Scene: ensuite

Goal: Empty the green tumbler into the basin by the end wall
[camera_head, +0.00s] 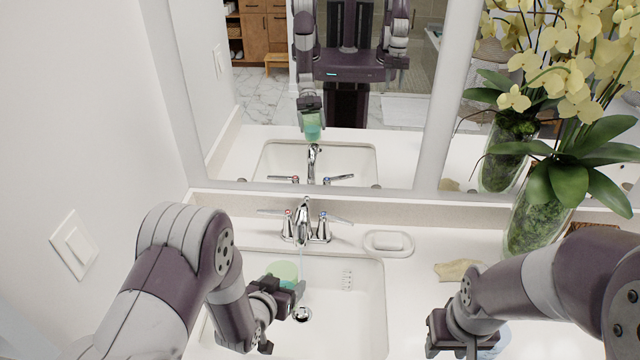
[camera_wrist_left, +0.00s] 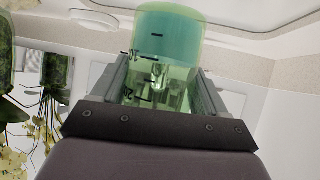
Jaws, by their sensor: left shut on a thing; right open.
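The translucent green tumbler (camera_head: 285,271) is over the left part of the white basin (camera_head: 372,300), beside the end wall. My left gripper (camera_head: 291,287) is shut on it and partly hides it. In the left wrist view the tumbler (camera_wrist_left: 168,50) is between the fingers, with dark marks on its side and a teal area in its upper part of the picture. I cannot tell its exact tilt or how much it holds. My right gripper (camera_head: 455,335) is open over the counter right of the basin, with nothing seen in it.
The chrome faucet (camera_head: 303,228) stands behind the basin, with a thin pale line below its spout. A soap dish (camera_head: 388,243), a beige item (camera_head: 458,270) and an orchid vase (camera_head: 535,218) are on the counter. A bluish round thing (camera_head: 498,342) is partly hidden by my right arm.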

